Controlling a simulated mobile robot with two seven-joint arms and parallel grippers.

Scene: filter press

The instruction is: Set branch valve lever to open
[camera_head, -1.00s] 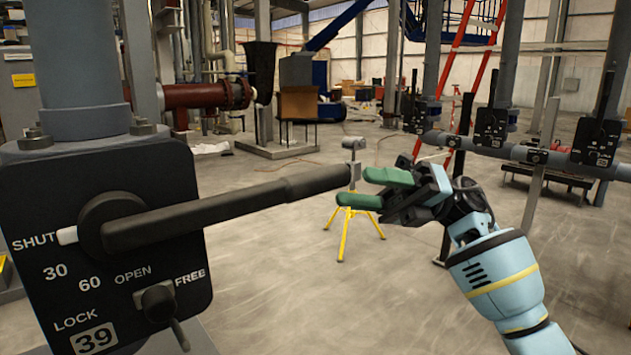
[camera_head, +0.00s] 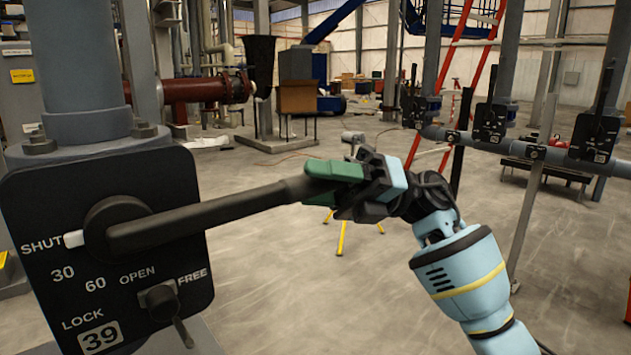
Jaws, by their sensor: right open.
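The branch valve lever (camera_head: 215,212) is a long dark handle on a black plate (camera_head: 110,255) marked SHUT, 30, 60, OPEN and 39. It points right and slightly up, and its white pointer (camera_head: 74,239) is at SHUT. A small lock knob (camera_head: 160,301) sits between LOCK and FREE, its tail pointing down and right. My right gripper (camera_head: 325,180) is at the lever's far end, its green fingers open around or beside the tip. The fingers hide the tip, so contact is unclear. My left gripper is not in view.
A grey vertical pipe (camera_head: 85,60) with a bolted flange rises above the plate. A yellow tripod stand (camera_head: 341,236) is on the floor behind my gripper. More valve plates with levers (camera_head: 594,137) line a grey pipe at the right.

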